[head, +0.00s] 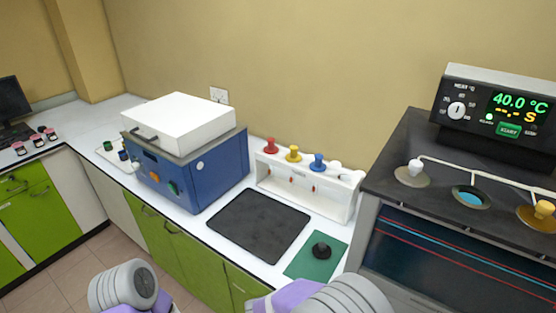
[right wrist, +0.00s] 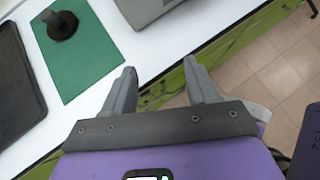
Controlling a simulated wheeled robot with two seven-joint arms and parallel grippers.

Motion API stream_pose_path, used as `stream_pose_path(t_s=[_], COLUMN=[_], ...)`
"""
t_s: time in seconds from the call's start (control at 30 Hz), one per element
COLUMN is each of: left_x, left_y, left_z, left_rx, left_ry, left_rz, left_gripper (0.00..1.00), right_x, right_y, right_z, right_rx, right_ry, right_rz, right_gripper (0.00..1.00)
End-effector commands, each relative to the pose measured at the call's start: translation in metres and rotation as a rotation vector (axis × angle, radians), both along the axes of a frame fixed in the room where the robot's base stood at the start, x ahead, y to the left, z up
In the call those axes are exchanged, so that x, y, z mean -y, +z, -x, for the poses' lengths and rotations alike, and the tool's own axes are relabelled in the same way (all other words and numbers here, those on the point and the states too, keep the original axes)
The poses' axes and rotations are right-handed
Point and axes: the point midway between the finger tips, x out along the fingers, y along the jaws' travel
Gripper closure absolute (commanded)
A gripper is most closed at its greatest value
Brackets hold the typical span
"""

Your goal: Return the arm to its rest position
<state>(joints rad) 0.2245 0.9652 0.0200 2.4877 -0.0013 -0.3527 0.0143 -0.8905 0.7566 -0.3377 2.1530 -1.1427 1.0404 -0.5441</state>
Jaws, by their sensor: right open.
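My right gripper (right wrist: 160,68) shows in the right wrist view with its two grey fingers apart and nothing between them. It hovers over the front edge of the white counter, and green cabinet fronts and floor show beyond the fingers. In the head view, only part of my right arm (head: 335,298) shows at the bottom, and its fingers are out of frame. Part of my left arm (head: 125,285) shows at the bottom left, and the left gripper is not visible.
A green mat (head: 302,266) with a black knobbed object (head: 321,251) lies near the right gripper. Beside it are a black mat (head: 258,228), a white rack (head: 334,203) with coloured knobs, and a blue machine (head: 218,172). A heated bath unit (head: 400,174) stands right.

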Motion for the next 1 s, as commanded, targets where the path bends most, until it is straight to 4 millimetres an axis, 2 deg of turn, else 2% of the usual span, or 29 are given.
stream_pose_path(t_s=[0.03, 0.17, 0.23, 0.3, 0.4, 0.5, 0.63, 0.8, 0.9, 1.0], left_x=[0.000, 0.000, 0.000, 0.000, 0.000, 0.000, 0.000, 0.000, 0.000, 0.000], left_y=[-0.005, -0.015, -0.023, -0.032, -0.045, -0.056, -0.070, -0.083, -0.086, -0.086], left_z=[0.001, 0.002, 0.002, 0.002, 0.002, 0.002, 0.002, 0.002, 0.002, 0.002], left_rx=[-0.002, -0.003, -0.003, -0.003, -0.003, -0.003, -0.003, -0.003, -0.003, -0.003], left_ry=[-0.001, -0.001, 0.000, 0.000, -0.001, 0.000, 0.000, -0.001, -0.001, -0.001], left_rz=[0.000, 0.001, 0.001, 0.001, 0.001, 0.001, 0.001, 0.001, 0.001, 0.001], left_gripper=[0.57, 0.57, 0.57, 0.57, 0.57, 0.57, 0.57, 0.57, 0.57, 0.57], right_x=[0.006, 0.014, 0.016, 0.011, -0.002, -0.017, -0.026, -0.017, -0.009, -0.005], right_y=[-0.022, -0.081, -0.120, -0.158, -0.201, -0.234, -0.266, -0.292, -0.299, -0.302], right_z=[0.009, 0.041, 0.067, 0.094, 0.125, 0.143, 0.147, 0.141, 0.139, 0.137], right_rx=[-0.034, -0.123, -0.172, -0.210, -0.222, -0.184, -0.059, 0.150, 0.240, 0.284], right_ry=[-0.052, -0.234, -0.397, -0.596, -0.914, -1.254, -1.690, -2.106, -2.233, -2.288], right_rz=[-0.047, -0.215, -0.341, -0.480, -0.667, -0.826, -0.972, -1.047, -1.056, -1.059], right_gripper=[0.42, 0.42, 0.42, 0.42, 0.42, 0.42, 0.42, 0.42, 0.42, 0.42])
